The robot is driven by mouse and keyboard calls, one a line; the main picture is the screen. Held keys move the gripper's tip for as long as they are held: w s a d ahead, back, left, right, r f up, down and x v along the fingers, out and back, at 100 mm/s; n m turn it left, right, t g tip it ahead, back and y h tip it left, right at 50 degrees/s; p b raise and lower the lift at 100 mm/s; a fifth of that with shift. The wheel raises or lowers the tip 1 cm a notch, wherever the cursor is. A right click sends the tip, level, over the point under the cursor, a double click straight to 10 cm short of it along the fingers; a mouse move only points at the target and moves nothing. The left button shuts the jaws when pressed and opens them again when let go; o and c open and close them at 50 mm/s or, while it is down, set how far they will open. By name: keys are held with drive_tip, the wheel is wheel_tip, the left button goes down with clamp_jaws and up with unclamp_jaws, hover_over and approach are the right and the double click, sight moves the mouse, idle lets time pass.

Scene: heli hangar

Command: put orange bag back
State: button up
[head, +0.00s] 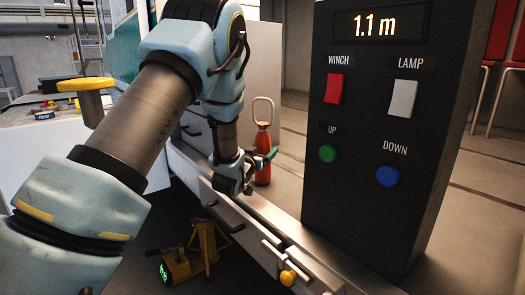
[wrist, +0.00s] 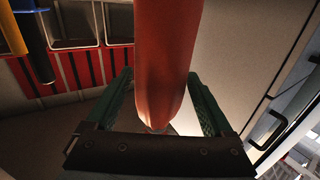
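The orange bag (head: 263,142) is a slim orange-red, bottle-shaped thing with a pale loop at its top. In the head view it stands upright just beyond my gripper (head: 256,167), by the long grey ledge. One green finger crosses in front of it. In the wrist view the orange bag (wrist: 168,55) runs down from the top edge between the two green fingers of my gripper (wrist: 160,85), its tapered end near the palm. The fingers lie close along both its sides. I cannot tell whether they press on it or whether its base rests on anything.
A black control box (head: 390,130) reading 1.1 m stands close on the right, with winch and lamp switches and green and blue buttons. The grey ledge (head: 290,225) runs below my arm. A yellow jack (head: 200,250) stands on the floor. Red chairs (head: 500,60) are at the far right.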

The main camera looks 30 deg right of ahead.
drive_tip(key=shift+o, duration=0.8)
drive_tip(key=b+v, duration=0.5)
drive_tip(key=v, duration=0.7)
drive_tip(key=w+a+f+n+g+y, duration=0.1)
drive_tip(key=w+a+f+n+y, duration=0.3)
drive_tip(key=a, duration=0.6)
drive_tip(key=a+f+n+g+y, duration=0.1)
drive_tip(key=a+f+g+y, duration=0.1)
drive_tip(key=a+y, duration=0.6)
drive_tip(key=s+a+f+n+g+y, duration=0.1)
drive_tip(key=s+a+g, duration=0.6)
drive_tip(key=s+a, duration=0.8)
drive_tip(key=a+f+n, duration=0.1)
drive_tip(key=a+n, duration=0.1)
drive_tip(key=shift+s+a+n, duration=0.35)
drive_tip(key=shift+n, duration=0.05)
